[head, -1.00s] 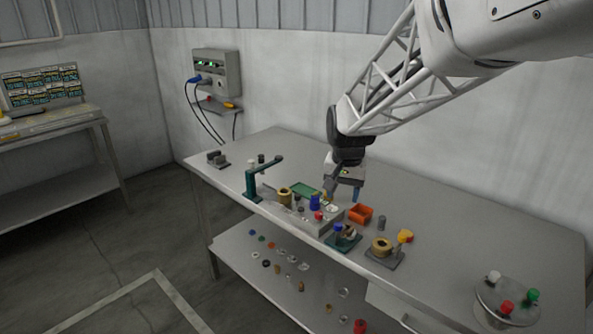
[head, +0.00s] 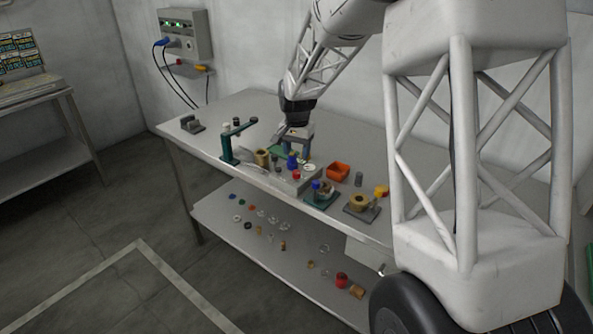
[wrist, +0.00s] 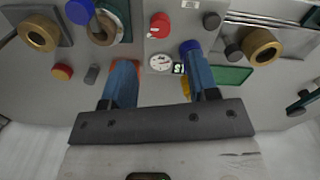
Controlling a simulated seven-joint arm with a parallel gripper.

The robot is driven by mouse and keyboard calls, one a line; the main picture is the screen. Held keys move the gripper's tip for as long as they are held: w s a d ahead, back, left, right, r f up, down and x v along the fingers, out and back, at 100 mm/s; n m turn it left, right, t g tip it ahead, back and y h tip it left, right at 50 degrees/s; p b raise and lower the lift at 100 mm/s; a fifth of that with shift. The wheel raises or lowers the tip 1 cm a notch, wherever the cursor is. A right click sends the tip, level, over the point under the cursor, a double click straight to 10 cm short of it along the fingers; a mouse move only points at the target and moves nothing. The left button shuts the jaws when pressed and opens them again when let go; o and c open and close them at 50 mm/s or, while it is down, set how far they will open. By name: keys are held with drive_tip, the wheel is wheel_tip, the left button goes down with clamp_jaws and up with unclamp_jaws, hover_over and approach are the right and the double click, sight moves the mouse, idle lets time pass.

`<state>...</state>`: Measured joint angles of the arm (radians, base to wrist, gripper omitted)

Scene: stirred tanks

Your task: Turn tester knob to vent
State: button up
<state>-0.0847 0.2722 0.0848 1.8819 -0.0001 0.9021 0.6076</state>
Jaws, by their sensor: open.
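The tester looks to be the grey box (head: 308,182) near the table's front edge, with a red knob (head: 295,175), a blue knob (head: 292,161) and a round white gauge (head: 309,167). In the wrist view the red knob (wrist: 160,25) is at top middle, the gauge (wrist: 160,63) below it, and the blue knob (wrist: 190,47) by the right fingertip. The knob's setting is too small to read. My gripper (head: 294,148) is open and empty, just behind the tester; in the wrist view its blue fingers (wrist: 158,68) stand either side of the gauge.
A green panel (wrist: 230,77) and brass ring (wrist: 263,47) lie right of my fingers. An orange tray (head: 338,171), grey cylinder (head: 358,179) and brass-ring stand (head: 361,203) are right of the tester. A green lever stand (head: 228,146) is to the left.

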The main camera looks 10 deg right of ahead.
sight(297, 172)
drive_tip(key=shift+f, duration=0.1)
idle(0.3)
drive_tip(key=shift+f, duration=3.85)
drive_tip(key=shift+c, duration=0.4)
drive_tip(key=c, duration=0.8)
drive_tip(key=shift+c, duration=0.2)
